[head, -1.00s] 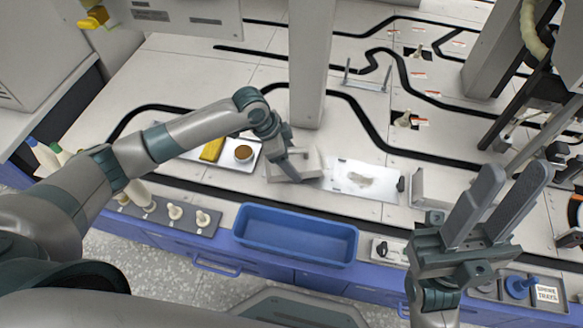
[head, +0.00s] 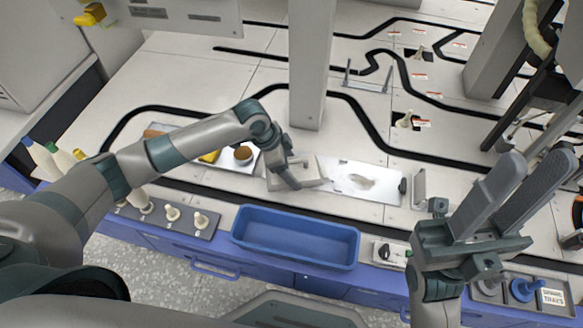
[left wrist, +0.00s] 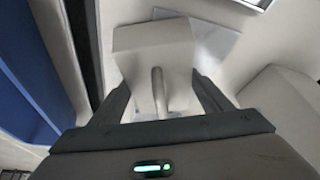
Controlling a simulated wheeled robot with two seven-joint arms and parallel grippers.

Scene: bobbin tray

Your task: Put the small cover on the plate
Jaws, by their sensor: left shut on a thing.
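The small cover looks like a pale, box-like block (left wrist: 152,45) with a bar-shaped handle, between my left fingers in the left wrist view. My left gripper (head: 297,185) is shut on it, low over the table, left of the plate; the fingers partly hide it in the head view. The plate (head: 340,186) is a flat, whitish rectangle with a grey smudge in its middle and a dark knob at its right end. I cannot tell whether the cover touches the table. My right gripper (head: 535,170) is open and empty at the right, fingers pointing up.
A blue bin (head: 295,237) stands at the table's front edge. A tray (head: 236,164) with a yellow item and a brown round item lies left of my left gripper. A grey post (head: 312,70) rises behind. A metal bracket (head: 419,188) stands right of the plate.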

